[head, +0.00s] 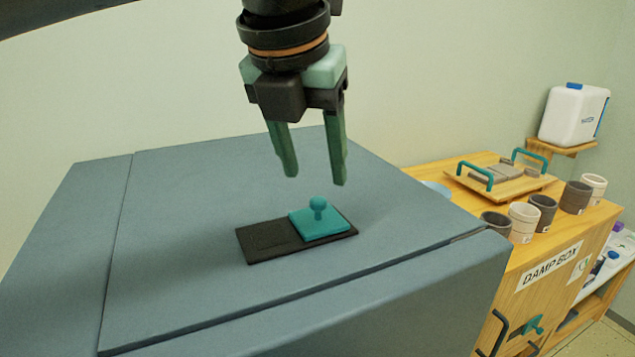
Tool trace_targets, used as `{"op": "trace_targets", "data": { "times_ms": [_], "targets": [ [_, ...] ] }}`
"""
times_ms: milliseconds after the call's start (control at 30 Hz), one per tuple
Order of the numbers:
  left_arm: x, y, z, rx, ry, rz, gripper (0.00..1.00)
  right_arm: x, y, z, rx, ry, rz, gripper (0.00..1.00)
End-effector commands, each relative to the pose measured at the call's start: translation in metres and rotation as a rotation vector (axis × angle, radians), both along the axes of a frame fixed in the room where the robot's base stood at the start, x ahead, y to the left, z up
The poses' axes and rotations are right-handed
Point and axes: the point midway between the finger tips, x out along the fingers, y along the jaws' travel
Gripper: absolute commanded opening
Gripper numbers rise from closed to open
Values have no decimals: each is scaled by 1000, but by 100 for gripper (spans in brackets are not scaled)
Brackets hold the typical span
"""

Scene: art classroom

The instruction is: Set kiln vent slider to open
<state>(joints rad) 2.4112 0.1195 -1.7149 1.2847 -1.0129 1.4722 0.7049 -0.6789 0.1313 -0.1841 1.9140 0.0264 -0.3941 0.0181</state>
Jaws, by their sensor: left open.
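The kiln (180,230) is a large blue-grey box with a flat top. On its top lies a dark vent plate (268,240). A teal vent slider (322,226) with a round knob (318,205) covers the right part of the plate, and the left part is bare. My left gripper (315,180) points down above the plate, with its two green fingers apart and nothing between them. The fingertips are above the knob and apart from it. My right gripper does not show.
A wooden damp box (530,278) stands to the right of the kiln. On it are a wooden tray with teal handles (460,180) and several cups (542,210). A white water container (573,115) sits on a wall shelf behind. The kiln top around the plate is clear.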

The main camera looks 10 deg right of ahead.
Motion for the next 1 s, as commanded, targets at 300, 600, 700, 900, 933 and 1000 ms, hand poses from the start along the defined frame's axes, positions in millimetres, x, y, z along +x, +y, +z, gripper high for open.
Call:
{"op": "trace_targets", "data": {
  "times_ms": [300, 600, 700, 900, 933, 1000],
  "targets": [
    [-21, 11, 59, -2, -2, 0, 57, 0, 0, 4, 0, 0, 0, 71],
    [-27, 13, 72, -1, -1, -1, 57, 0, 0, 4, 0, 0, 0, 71],
    [-27, 13, 72, -1, -1, -1, 57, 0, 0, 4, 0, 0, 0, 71],
    [-27, 13, 72, 0, -2, -2, 57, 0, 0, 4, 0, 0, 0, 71],
    [-27, 13, 72, 0, -2, -2, 57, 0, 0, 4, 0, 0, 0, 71],
    [-27, 13, 72, 0, -2, -2, 57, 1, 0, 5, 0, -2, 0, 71]
  ]
}}
